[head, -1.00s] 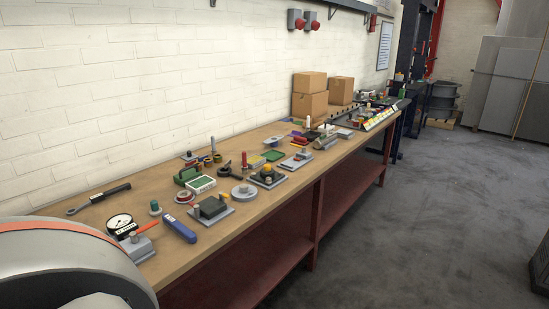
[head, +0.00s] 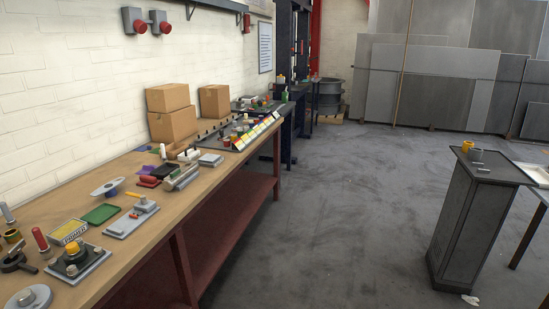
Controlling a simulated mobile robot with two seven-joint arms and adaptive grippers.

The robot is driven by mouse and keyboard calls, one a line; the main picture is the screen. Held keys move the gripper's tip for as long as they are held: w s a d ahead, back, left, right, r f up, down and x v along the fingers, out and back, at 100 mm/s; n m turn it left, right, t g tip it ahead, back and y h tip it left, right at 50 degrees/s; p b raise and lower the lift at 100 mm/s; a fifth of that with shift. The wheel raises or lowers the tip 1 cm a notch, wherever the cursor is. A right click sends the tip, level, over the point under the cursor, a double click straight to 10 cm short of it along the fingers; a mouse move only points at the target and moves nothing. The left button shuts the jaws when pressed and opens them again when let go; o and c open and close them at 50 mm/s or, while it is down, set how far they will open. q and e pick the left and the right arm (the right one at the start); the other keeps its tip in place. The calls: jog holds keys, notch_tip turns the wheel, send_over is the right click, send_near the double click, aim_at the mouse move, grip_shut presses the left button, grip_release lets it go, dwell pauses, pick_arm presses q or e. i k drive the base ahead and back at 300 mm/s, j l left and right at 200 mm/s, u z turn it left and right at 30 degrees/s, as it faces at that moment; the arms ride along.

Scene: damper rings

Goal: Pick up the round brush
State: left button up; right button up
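I cannot pick out a round brush for certain among the small items on the long wooden workbench (head: 150,215). Upright on the near left of the bench are a red-handled piece (head: 41,240) and a grey-handled piece (head: 7,214), cut by the left edge. A dark piece with a yellow knob (head: 73,250) stands on a grey plate. Farther along the bench lie dark red and black blocks (head: 152,178) and metal cylinders (head: 182,177). Neither of my grippers is in view.
Cardboard boxes (head: 172,124) stand at the bench's back. A rack of coloured items (head: 252,132) sits at its far end. A dark cabinet (head: 475,215) with a yellow item on top stands at the right. Open grey floor (head: 340,215) lies between bench and cabinet.

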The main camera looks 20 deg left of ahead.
aim_at(46, 249)
jog(key=i, duration=1.5)
jog(key=i+u, duration=0.35)
jog(key=i+l+u, duration=0.1)
jog(key=u, duration=0.2)
jog(key=i+l+u, duration=0.1)
jog(key=u, duration=0.25)
jog(key=i+u, duration=0.1)
jog(key=u, duration=1.55)
